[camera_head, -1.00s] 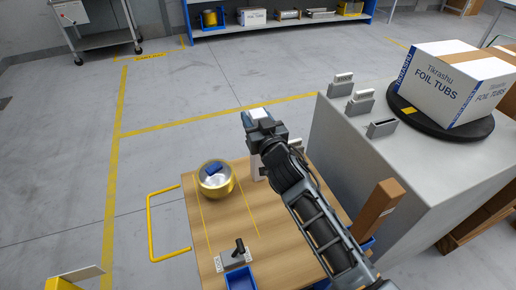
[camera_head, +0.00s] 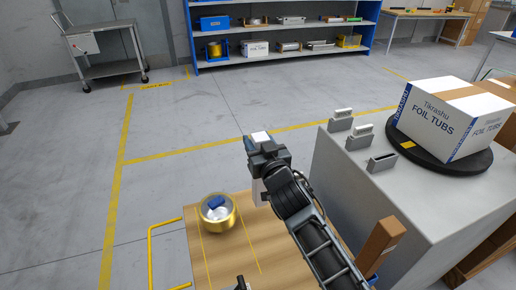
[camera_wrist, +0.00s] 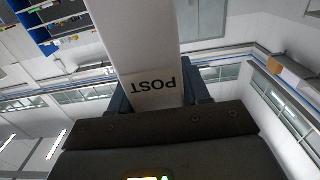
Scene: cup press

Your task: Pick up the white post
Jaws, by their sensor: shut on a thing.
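The white post is a pale bar marked "POST", which reads upside down in the wrist view (camera_wrist: 142,45). My gripper (camera_wrist: 155,92) is shut on it, with one dark finger on each side. In the head view my gripper (camera_head: 266,162) is above the far right part of the wooden table (camera_head: 225,265). A white end of the post (camera_head: 261,137) shows beyond the gripper, and a white part shows below it. The arm hides much of the table's right side.
A gold bowl (camera_head: 218,212) with a blue thing inside stands on the table, left of my gripper. A grey cabinet (camera_head: 360,190) on the right carries small grey holders and a black turntable (camera_head: 475,160) with a foil tubs box (camera_head: 455,118). A brown block (camera_head: 381,247) stands near the arm.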

